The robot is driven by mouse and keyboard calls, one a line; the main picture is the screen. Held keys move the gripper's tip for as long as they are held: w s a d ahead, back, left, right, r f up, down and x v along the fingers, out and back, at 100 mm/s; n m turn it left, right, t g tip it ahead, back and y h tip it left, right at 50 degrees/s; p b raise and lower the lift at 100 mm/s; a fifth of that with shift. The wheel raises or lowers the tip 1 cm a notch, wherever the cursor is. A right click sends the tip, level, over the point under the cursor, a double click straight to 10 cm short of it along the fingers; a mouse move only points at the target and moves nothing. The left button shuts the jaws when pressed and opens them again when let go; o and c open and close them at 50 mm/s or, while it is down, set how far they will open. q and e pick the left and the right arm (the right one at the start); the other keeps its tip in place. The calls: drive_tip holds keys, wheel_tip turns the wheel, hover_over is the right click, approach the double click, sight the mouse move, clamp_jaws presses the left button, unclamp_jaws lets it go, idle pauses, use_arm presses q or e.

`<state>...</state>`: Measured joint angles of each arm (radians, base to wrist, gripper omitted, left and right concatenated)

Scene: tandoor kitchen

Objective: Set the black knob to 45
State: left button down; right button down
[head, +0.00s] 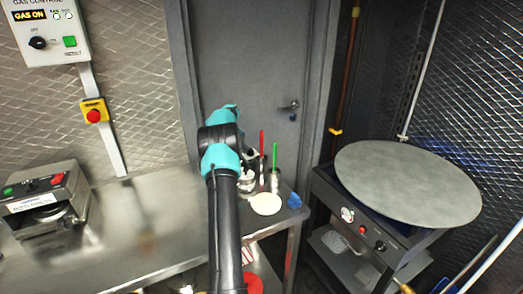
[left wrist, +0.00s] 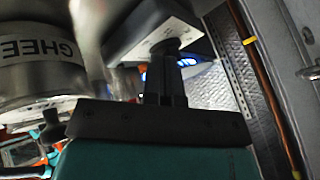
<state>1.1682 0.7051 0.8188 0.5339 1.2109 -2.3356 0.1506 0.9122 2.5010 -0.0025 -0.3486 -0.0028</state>
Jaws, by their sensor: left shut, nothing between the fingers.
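A black knob (head: 37,43) sits on the front of the white gas control box at the top left, next to a green button. Another dark knob (head: 379,246) is on the front of the griddle stand at the right. I cannot tell from the frames which one the task means. My left gripper (left wrist: 165,50) is shut and empty in the left wrist view. Its tips overlap a pale boxy thing (left wrist: 150,22); I cannot tell whether they touch. In the head view my left arm hides most of this gripper, near the tins on the counter. My right gripper is not in view.
A tin labelled GHEE (left wrist: 40,50) is close to the left gripper. A pale disc (head: 265,203) and a blue thing (head: 295,201) lie on the steel counter (head: 150,215). A boxy machine (head: 45,200) stands at left. A round griddle (head: 405,185) is at right.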

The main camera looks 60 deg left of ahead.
use_arm(q)
drive_tip(key=shift+w+a, duration=0.1)
drive_tip(key=shift+a, duration=0.5)
drive_tip(key=shift+w+a, duration=0.25)
drive_tip(key=shift+a, duration=0.1)
drive_tip(key=shift+w+a, duration=0.1)
drive_tip(key=shift+w, duration=0.05)
idle(1.2)
drive_tip(key=shift+s+a, duration=0.45)
drive_tip(key=shift+s, duration=0.25)
drive_tip(key=shift+r, duration=0.2)
